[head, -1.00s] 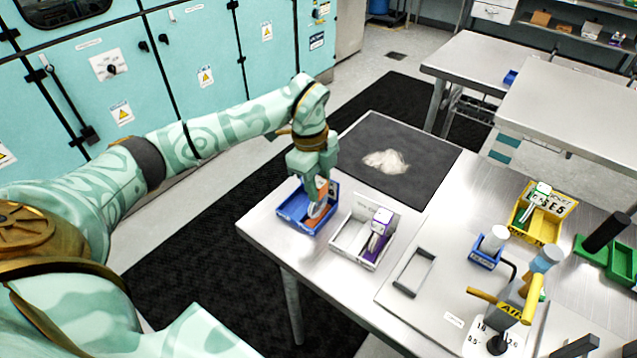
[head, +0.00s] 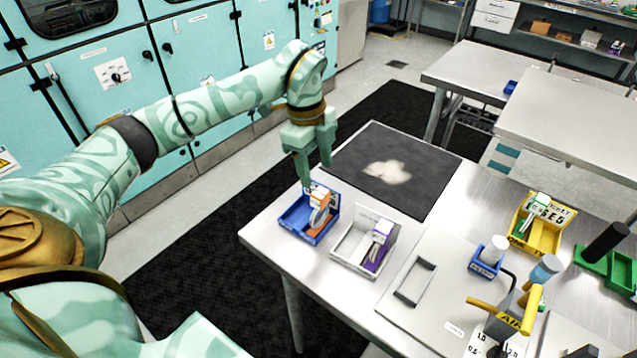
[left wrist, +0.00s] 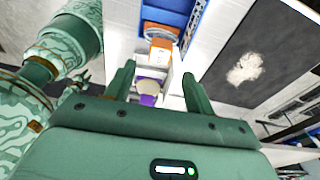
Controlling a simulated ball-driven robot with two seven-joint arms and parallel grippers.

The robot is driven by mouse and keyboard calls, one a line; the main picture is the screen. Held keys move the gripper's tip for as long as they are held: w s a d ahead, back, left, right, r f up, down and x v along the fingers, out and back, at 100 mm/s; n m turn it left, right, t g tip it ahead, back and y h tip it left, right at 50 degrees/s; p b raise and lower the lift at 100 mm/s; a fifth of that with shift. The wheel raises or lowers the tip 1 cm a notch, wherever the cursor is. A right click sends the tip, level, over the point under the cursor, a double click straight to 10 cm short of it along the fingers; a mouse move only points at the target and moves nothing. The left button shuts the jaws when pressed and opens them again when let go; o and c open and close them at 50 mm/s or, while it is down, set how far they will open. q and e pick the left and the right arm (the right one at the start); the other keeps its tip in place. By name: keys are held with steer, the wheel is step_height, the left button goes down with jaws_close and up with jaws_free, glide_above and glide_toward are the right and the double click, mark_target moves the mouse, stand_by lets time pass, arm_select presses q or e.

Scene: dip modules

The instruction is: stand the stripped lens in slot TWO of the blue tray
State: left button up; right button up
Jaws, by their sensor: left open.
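The blue tray (head: 288,222) stands at the near left corner of the steel table. An orange-and-white piece with a round, lens-like disc (head: 319,217) stands upright at the right part of the tray; I take it for the lens. I cannot read the slot marks. My left gripper (head: 316,175) is open and empty just above this piece, apart from it. In the left wrist view the open fingers (left wrist: 158,74) point toward the orange-and-white piece (left wrist: 160,52) and the blue tray (left wrist: 181,8). My right gripper is not in view.
A white tray (head: 346,246) with a purple-and-white piece (head: 379,243) stands just right of the blue tray. A dark mat (head: 425,165) with a pale patch lies behind. A grey frame (head: 414,282), yellow tray (head: 548,232) and small blue holder (head: 483,262) are farther right.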

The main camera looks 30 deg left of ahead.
arm_select(q)
steer(key=shift+a+r, duration=0.15)
steer(key=shift+r, duration=0.9)
steer(key=shift+a+r, duration=0.15)
steer(key=shift+r, duration=0.9)
